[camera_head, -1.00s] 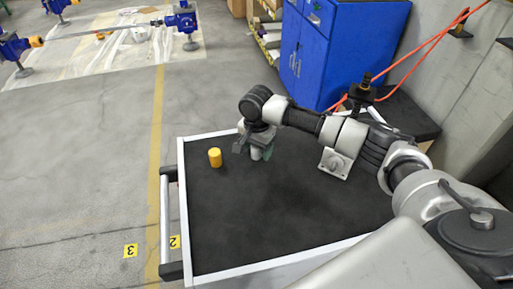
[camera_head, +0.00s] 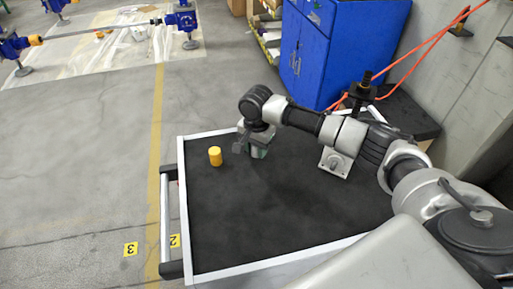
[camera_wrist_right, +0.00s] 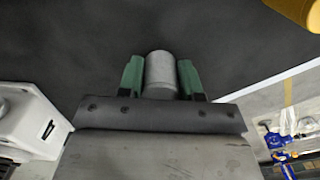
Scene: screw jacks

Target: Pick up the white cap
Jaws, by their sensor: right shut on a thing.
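The white cap (camera_wrist_right: 160,72) is a pale grey-white cylinder between the two green fingers of my right gripper (camera_wrist_right: 160,78) in the right wrist view. The fingers touch it on both sides. In the head view my right gripper (camera_head: 257,152) is low over the black cart top, left of its middle; there the cap is mostly hidden by the gripper. Whether the cap still rests on the surface I cannot tell. My left gripper is not in view.
A yellow cap (camera_head: 215,156) stands on the black cart top (camera_head: 290,215) to the left of my right gripper. A light grey block with a round knob (camera_head: 335,162) stands to the right. The cart's front area is clear. A blue cabinet (camera_head: 340,50) stands behind.

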